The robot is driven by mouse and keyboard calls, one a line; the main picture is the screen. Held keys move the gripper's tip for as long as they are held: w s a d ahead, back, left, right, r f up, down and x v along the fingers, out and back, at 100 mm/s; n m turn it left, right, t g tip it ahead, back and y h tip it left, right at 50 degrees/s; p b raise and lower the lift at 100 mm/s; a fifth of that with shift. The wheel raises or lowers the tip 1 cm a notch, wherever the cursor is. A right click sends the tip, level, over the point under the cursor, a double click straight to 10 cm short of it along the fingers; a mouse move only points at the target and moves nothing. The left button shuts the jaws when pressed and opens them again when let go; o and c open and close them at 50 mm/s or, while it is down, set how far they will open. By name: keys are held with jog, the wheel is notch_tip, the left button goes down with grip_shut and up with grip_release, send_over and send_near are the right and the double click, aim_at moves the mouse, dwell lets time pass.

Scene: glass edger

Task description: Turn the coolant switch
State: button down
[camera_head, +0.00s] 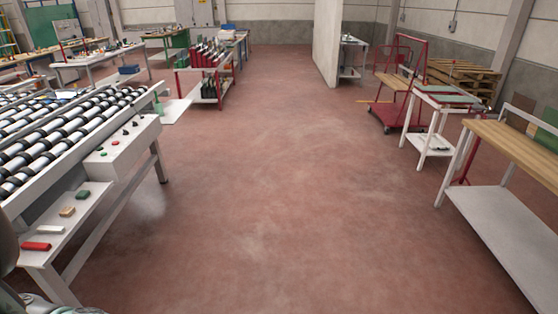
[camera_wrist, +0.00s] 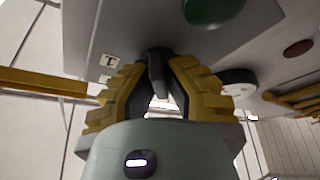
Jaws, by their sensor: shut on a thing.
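In the wrist view my gripper (camera_wrist: 160,82) has its yellow-padded fingers shut on a black switch knob (camera_wrist: 157,62) on the underside-looking face of a grey control panel (camera_wrist: 120,22). The knob stands between the fingertips; its exact turn angle is hard to tell. Small label plates (camera_wrist: 107,60) sit left of the knob. In the head view the control box (camera_head: 122,160) on the roller machine shows red and green buttons and small black switches (camera_head: 134,124).
A large green button (camera_wrist: 207,10), a red button (camera_wrist: 298,48) and a pale round part (camera_wrist: 238,82) are near the fingers. The floor (camera_head: 270,190) to the right is clear.

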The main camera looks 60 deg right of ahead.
jog(key=c, duration=1)
grip_release()
jog(key=shift+v, duration=6)
